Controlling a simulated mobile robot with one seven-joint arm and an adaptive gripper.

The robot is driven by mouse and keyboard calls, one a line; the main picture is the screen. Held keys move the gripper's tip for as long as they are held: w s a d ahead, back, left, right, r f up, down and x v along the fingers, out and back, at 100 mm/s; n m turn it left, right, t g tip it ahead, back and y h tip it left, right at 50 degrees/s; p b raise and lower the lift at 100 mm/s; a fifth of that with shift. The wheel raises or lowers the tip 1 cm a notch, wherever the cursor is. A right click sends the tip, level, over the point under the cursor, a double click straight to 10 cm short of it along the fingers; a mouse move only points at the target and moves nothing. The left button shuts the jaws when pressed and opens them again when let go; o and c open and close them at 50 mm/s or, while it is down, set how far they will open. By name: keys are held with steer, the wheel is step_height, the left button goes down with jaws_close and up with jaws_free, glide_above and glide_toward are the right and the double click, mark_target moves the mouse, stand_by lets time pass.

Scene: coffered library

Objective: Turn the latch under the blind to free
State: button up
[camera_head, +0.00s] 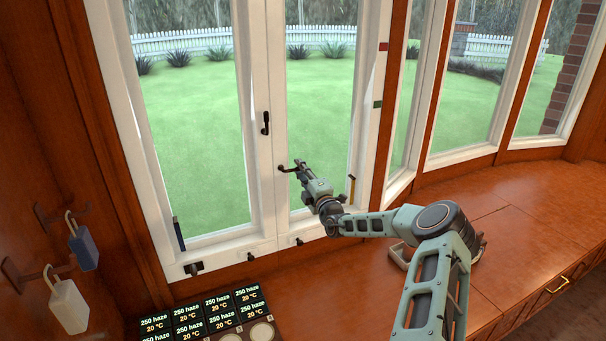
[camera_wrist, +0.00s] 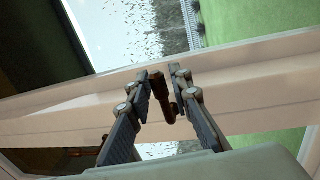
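My gripper (camera_head: 298,168) is in front of the white middle window frame, at a dark window latch (camera_head: 284,170). In the wrist view its two fingers (camera_wrist: 162,80) are apart, one on each side of the dark brown latch handle (camera_wrist: 164,98). The gap to the fingers is narrow, and I cannot tell whether either one touches it. A second dark latch (camera_head: 265,123) stands upright, higher and to the left on the same frame. No blind is recognisable in either view.
A blue tag (camera_head: 83,248) and a white tag (camera_head: 69,306) hang from hooks at the left. Several dark displays (camera_head: 219,304) lie on the wooden counter (camera_head: 340,295). Small dark fittings (camera_head: 299,242) line the window's bottom rail. The counter at the right (camera_head: 500,215) is mostly clear.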

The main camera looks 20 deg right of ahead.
steer(key=s+f, duration=0.2)
steer(key=s, duration=0.9)
steer(key=shift+s, duration=0.4)
steer(key=shift+a, duration=0.1)
